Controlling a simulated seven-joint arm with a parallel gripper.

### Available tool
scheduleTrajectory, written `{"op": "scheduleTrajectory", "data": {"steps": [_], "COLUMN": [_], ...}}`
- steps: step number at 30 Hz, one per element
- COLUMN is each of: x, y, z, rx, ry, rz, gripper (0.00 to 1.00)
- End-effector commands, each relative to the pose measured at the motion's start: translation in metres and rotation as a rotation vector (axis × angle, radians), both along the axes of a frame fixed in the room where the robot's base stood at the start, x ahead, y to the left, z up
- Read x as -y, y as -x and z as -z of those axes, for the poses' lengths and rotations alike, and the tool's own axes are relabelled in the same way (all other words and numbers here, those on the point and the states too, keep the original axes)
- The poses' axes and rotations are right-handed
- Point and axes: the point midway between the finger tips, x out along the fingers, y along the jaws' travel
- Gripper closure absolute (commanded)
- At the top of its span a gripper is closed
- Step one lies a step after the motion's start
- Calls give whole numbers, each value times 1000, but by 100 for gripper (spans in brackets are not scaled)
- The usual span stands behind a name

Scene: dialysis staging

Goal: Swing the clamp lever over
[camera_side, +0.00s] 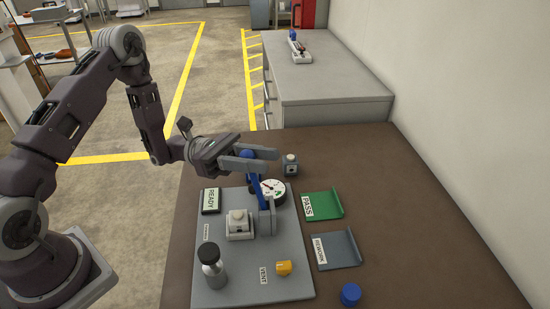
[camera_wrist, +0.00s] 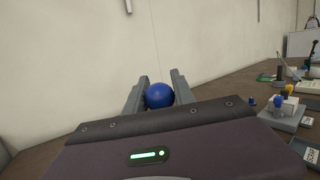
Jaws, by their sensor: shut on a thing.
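The clamp lever is a blue arm (camera_side: 257,190) on a grey upright bracket (camera_side: 267,219) on the grey panel. It rises from the bracket and leans slightly left and away, toward the gauge's far side. Its blue ball knob (camera_wrist: 159,95) sits between my fingers in the wrist view. My gripper (camera_side: 262,159) is shut on this knob, above the far part of the panel. The fingers partly hide the knob in the side view, where some blue shows just under them.
The panel (camera_side: 215,255) also carries a round gauge (camera_side: 273,190), a READY sign (camera_side: 211,200), a white-topped block (camera_side: 239,223), a dark-capped bottle (camera_side: 212,266) and an orange knob (camera_side: 284,268). Green PASS (camera_side: 322,206) and grey REWORK (camera_side: 337,250) trays lie right. A blue cap (camera_side: 350,294) lies near the front.

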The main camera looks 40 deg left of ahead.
Motion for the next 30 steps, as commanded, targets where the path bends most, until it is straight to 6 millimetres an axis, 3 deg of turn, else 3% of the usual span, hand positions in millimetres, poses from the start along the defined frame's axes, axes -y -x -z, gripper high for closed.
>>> {"op": "scheduleTrajectory", "data": {"steps": [5,14,30], "x": [-20,-49,-86], "y": [17,47,87], "z": [3,16,66], "rx": [108,104,165], "ry": [112,108,175], "rz": [-6,-3,1], "gripper": [100,100,97]}}
